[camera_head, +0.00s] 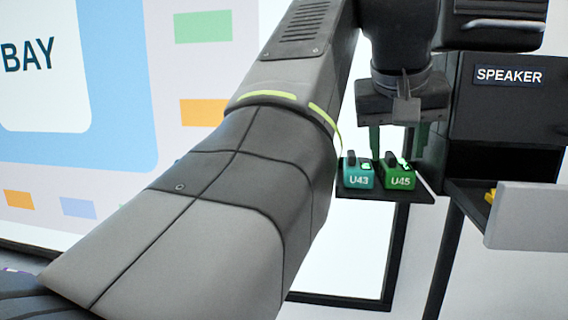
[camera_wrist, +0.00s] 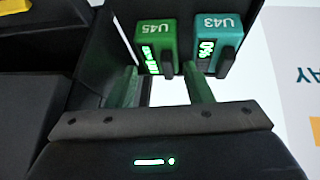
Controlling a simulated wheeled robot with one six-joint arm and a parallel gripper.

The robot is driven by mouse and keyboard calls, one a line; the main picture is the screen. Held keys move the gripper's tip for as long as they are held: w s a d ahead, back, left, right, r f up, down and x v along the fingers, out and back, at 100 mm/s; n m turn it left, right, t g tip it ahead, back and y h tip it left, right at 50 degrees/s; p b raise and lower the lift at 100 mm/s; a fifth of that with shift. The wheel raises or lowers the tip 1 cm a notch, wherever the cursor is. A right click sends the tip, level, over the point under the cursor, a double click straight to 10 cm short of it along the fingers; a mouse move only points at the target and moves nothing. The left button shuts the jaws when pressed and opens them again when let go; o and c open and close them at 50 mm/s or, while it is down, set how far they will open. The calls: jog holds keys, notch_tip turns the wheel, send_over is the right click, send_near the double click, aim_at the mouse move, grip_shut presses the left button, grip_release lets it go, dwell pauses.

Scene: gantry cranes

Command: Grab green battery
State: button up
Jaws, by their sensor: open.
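The green battery (camera_head: 399,178), marked U45, stands upright on a small dark shelf (camera_head: 386,196). A dark handle and lit display are on it. It also shows in the wrist view (camera_wrist: 152,32), upside down, ahead of my fingers. My gripper (camera_head: 396,145) points down above and behind the batteries in the head view. Its two green fingers are apart with nothing between them. In the wrist view my gripper (camera_wrist: 162,80) has one finger left and one right of the green battery's line, apparently short of it. Exact clearance is unclear.
A teal battery (camera_head: 358,179), marked U43, stands close left of the green one in the head view; it is right of it in the wrist view (camera_wrist: 221,30). A dark cabinet with a SPEAKER sign (camera_head: 509,76) and a grey panel (camera_head: 528,216) stand at right.

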jog(key=shift+x, duration=0.8)
jog(key=c, duration=0.8)
jog(key=shift+o, duration=0.2)
jog(key=shift+r, duration=0.15)
